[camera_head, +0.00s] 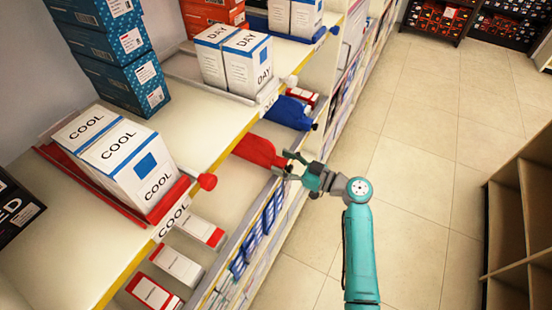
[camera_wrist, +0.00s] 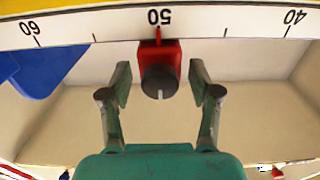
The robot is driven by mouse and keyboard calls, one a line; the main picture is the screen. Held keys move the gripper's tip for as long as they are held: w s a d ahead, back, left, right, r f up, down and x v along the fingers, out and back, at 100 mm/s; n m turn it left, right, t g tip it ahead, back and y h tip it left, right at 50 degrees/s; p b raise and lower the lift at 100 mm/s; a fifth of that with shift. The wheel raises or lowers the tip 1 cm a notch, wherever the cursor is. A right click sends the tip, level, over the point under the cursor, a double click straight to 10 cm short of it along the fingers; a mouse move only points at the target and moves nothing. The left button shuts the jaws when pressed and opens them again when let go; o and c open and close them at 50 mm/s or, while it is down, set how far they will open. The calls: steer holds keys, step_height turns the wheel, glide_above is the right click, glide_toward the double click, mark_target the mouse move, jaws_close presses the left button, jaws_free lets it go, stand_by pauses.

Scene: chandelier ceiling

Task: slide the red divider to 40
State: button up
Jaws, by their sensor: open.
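The red divider (camera_head: 256,149) sticks out from a lower shelf in the head view. In the wrist view the red divider (camera_wrist: 158,53) shows as a red block with a dark round knob (camera_wrist: 160,82) and a thin pointer at 50. The white scale strip (camera_wrist: 205,22) is upside down, with 60 at left and 40 at right. My gripper (camera_wrist: 160,84) is open, one finger on each side of the knob, with visible gaps to both. In the head view my gripper (camera_head: 294,166) is at the divider's front end.
A blue divider (camera_head: 287,112) lies farther along the same shelf; it also shows near 60 in the wrist view (camera_wrist: 40,68). COOL boxes (camera_head: 125,165) and DAY boxes (camera_head: 235,58) stand on the upper shelf. The aisle floor (camera_head: 420,140) is clear. A wooden shelf (camera_head: 525,215) stands at right.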

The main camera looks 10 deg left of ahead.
steer(key=shift+x, duration=1.4)
steer(key=shift+s, duration=0.1)
jaws_close()
